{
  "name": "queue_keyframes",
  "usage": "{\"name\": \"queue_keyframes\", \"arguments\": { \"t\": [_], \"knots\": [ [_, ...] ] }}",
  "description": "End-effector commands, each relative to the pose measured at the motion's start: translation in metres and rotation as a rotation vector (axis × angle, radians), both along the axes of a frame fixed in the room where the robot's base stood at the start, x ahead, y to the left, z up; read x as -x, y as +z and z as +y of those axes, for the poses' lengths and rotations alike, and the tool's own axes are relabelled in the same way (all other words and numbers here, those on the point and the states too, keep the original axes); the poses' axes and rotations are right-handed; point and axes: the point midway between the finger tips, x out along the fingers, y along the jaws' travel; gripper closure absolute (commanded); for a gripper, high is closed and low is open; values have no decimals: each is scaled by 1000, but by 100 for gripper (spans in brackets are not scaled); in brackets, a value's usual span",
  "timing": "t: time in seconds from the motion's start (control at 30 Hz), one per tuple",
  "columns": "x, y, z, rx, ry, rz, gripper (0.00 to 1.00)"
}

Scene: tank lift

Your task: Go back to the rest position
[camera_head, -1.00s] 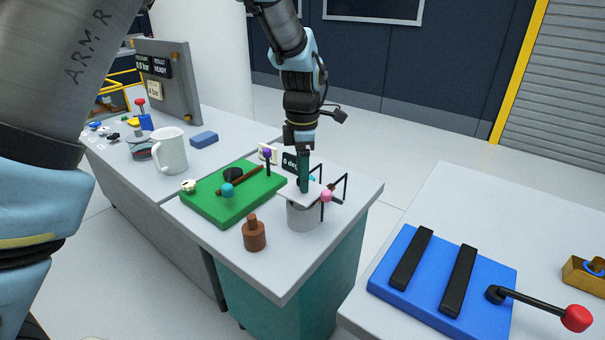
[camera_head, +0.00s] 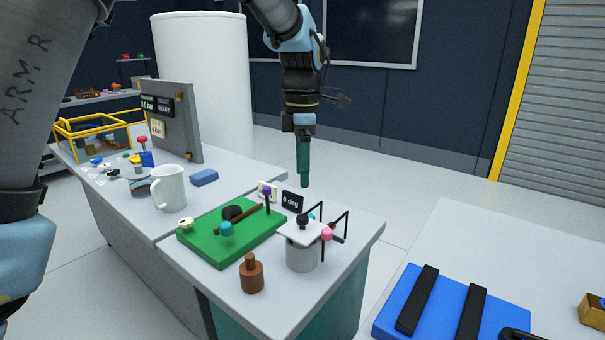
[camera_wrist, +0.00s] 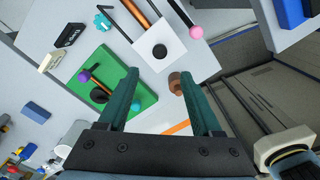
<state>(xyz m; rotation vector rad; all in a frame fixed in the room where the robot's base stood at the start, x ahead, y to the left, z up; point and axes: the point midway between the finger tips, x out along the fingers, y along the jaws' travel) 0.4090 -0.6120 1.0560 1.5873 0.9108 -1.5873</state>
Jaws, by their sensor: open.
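My gripper (camera_head: 304,183) hangs above and behind the white plate (camera_head: 297,238) on the grey cylinder (camera_head: 302,257) in the head view, clear of it. In the wrist view, my gripper (camera_wrist: 158,88) shows two teal fingers spread apart with nothing held between them. Below them lie the white plate with its black knob (camera_wrist: 160,51), the green board (camera_wrist: 93,82) and a brown weight (camera_wrist: 175,83). In the head view the black knob (camera_head: 303,221) stands on the plate, and the brown weight (camera_head: 251,275) stands in front of the green board (camera_head: 205,247).
A white mug (camera_head: 169,188), a blue block (camera_head: 204,177) and a grey panel (camera_head: 175,115) stand on the left bench. Thin black rods with a pink ball (camera_head: 327,234) rise beside the plate. A blue board with black bars (camera_head: 450,308) lies on the right table.

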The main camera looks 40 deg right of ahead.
Motion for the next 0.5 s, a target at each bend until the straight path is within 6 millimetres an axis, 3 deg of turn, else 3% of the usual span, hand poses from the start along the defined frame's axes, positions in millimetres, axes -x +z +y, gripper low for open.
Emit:
{"name": "queue_keyframes", "arguments": {
  "t": [0.37,0.5],
  "knots": [
    [-1,-1,1,0,-1,0,34],
    [-24,-5,27,5,-47,-1,34]
  ]
}}
